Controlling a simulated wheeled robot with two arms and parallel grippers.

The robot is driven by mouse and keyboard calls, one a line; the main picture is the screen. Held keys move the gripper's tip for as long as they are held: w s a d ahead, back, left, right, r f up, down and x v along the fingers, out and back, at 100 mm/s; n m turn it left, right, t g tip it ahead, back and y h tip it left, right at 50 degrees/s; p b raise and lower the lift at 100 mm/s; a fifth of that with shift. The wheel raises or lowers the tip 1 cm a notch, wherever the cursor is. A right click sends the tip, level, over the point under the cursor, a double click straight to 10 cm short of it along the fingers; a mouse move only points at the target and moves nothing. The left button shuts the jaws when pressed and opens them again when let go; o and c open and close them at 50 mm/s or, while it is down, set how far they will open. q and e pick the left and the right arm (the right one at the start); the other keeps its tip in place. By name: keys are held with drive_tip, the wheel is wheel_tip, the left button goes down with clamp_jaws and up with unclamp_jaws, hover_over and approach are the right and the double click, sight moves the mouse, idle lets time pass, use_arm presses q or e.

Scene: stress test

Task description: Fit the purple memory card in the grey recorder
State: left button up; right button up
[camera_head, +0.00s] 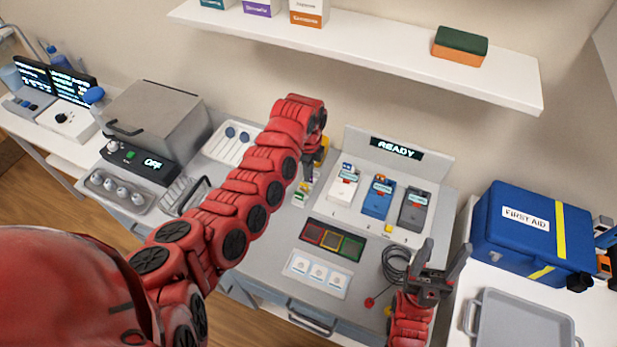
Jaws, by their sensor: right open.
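The grey recorder (413,211) stands at the right end of a row of three on a white stand, beside the blue recorder (377,200) and the white recorder (343,187). I cannot make out the purple memory card. My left gripper (309,176) points down left of the white recorder, over small pieces on the bench. It is small and partly hidden by its arm, so its jaws and any held thing are unclear. My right gripper (443,254) is open and empty, its fingers pointing up, in front of and right of the grey recorder.
A tray with red, yellow and green sections (332,241) and a white panel (317,274) lie on the bench. A coiled cable (396,264) lies beside my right gripper. A blue first aid box (530,230) and grey tray (522,325) are at right. A shelf (370,48) hangs above.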

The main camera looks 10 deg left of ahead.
use_arm(q)
clamp_jaws()
wheel_tip(320, 180, up, 6)
drive_tip(key=p, duration=0.4)
drive_tip(key=shift+f, duration=0.2)
drive_tip(key=shift+r+p, duration=0.35)
drive_tip(key=shift+f, duration=0.1)
drive_tip(key=shift+s+f, duration=0.1)
